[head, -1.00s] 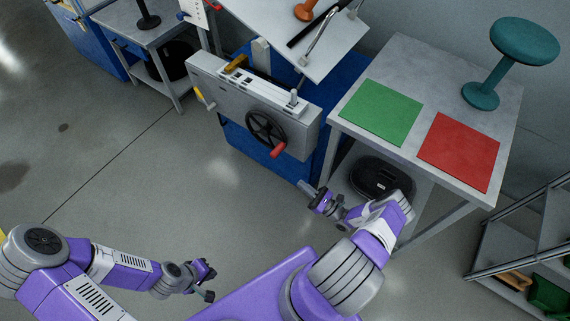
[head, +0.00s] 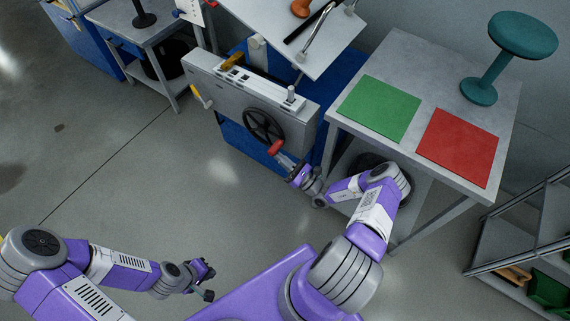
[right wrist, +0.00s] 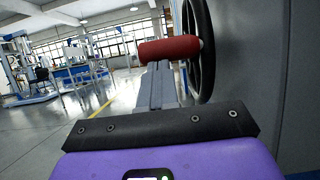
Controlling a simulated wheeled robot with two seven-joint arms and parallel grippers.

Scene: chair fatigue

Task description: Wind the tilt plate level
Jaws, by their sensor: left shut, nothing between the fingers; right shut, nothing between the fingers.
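The pale tilt plate (head: 318,62) sits at the top of the head view above a grey machine housing (head: 230,90); it appears slanted. A black handwheel (head: 262,122) with a red handle (head: 275,147) is on the housing's front. My right gripper (head: 283,160) is shut and empty, with its fingertips close by the red handle. In the right wrist view the fingers (right wrist: 158,82) point at the handle (right wrist: 170,49), which lies across just beyond their tips; I cannot tell whether they touch. My left gripper (head: 209,282) is shut and empty, low over the floor, away from the machine.
A grey table (head: 410,60) at the right carries a green mat (head: 379,109), a red mat (head: 458,147) and a teal stool (head: 480,92). My right arm passes beside its front leg. A shelf rack (head: 510,240) stands lower right. The floor left of the machine is clear.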

